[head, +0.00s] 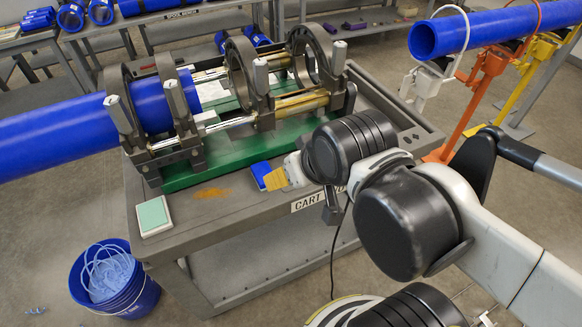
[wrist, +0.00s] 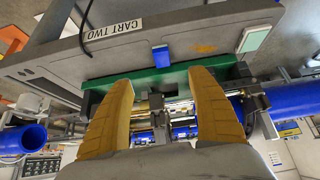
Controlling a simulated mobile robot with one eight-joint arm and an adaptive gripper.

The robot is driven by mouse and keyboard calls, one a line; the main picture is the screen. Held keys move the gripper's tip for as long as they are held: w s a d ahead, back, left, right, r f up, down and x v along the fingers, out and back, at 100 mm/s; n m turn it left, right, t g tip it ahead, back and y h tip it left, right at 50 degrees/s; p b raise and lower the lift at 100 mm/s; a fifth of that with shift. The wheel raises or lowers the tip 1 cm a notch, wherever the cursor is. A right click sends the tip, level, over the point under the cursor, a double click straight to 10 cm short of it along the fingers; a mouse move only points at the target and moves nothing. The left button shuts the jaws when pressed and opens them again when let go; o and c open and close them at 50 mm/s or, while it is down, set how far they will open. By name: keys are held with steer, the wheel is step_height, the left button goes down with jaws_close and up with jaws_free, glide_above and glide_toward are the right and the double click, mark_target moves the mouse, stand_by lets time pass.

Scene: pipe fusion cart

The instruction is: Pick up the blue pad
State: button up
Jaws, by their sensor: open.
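The blue pad (head: 258,170) lies on the grey cart top, close to the green base of the pipe machine. My gripper (head: 274,180) is at the pad in the head view, and its yellow fingertip hides part of it. In the wrist view the blue pad (wrist: 160,58) appears beyond the fingertips, roughly centred between them. My gripper (wrist: 162,80) is open, with two yellow fingers spread wide and nothing between them. I cannot tell whether a finger touches the pad.
A green pad on a white base (head: 154,216) lies at the cart's near left corner. The pipe machine (head: 240,90) with its clamp rings stands behind the blue pad, holding a blue pipe (head: 60,135). A blue bucket (head: 115,285) stands on the floor at left.

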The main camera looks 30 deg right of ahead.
steer(key=shift+o, duration=0.8)
steer(key=g+p, duration=0.2)
steer(key=p, duration=0.2)
glide_above(263, 172)
steer(key=s, duration=0.4)
step_height(263, 172, down, 9)
steer(key=shift+g, duration=0.4)
steer(key=x, duration=0.2)
steer(key=b+x, duration=0.1)
steer(key=x, duration=0.4)
steer(key=shift+s+d+f, duration=0.15)
steer(key=shift+s+f, duration=0.05)
steer(key=shift+f, duration=0.05)
steer(key=b+x, duration=0.3)
steer(key=x, duration=0.3)
steer(key=shift+s, duration=0.2)
steer(key=shift+r, duration=0.15)
steer(key=c, duration=1.4)
